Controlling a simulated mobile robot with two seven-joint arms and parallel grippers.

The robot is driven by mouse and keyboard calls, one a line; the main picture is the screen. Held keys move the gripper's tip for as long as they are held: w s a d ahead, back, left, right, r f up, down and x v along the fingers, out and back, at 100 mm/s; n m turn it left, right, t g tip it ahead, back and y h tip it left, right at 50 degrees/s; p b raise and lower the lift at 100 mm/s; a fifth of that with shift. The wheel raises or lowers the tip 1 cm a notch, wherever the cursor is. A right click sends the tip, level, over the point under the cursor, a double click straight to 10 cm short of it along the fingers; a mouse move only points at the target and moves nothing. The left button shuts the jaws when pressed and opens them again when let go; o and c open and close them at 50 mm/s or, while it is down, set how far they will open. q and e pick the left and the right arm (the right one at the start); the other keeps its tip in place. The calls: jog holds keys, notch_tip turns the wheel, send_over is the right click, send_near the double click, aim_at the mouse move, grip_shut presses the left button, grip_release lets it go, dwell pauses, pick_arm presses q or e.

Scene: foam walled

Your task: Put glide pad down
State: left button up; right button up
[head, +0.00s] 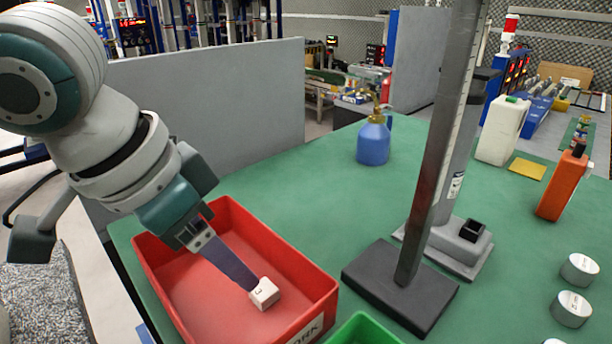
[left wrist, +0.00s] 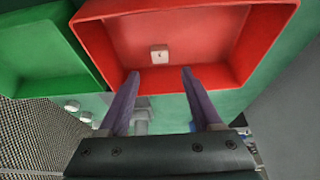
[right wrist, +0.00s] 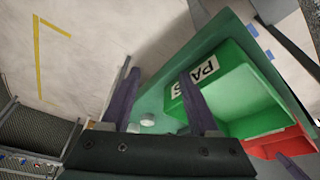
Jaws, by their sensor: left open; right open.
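A small white block with a dark mark, which I take as the glide pad (head: 264,293), is inside the red bin (head: 190,305). It also shows in the left wrist view (left wrist: 159,54), between the fingertip lines and beyond them, on the bin floor. My left gripper (head: 249,284) reaches down into the bin close to the pad; its fingers (left wrist: 160,72) are apart with nothing between them. In the head view the finger overlaps the pad's edge, so contact is unclear. My right gripper (right wrist: 159,74) is open and empty, near the green bin (right wrist: 225,85); it is outside the head view.
The green bin (head: 362,330) stands right of the red bin. A dark stand with a tall post (head: 400,285) rises behind it. A blue bottle (head: 373,143), orange bottle (head: 563,185), white jug (head: 502,130) and several white round pieces (head: 579,269) stand on the green table.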

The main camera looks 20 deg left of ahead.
pick_arm(q)
jog(key=shift+p+v, duration=0.3)
jog(key=shift+v, duration=1.6)
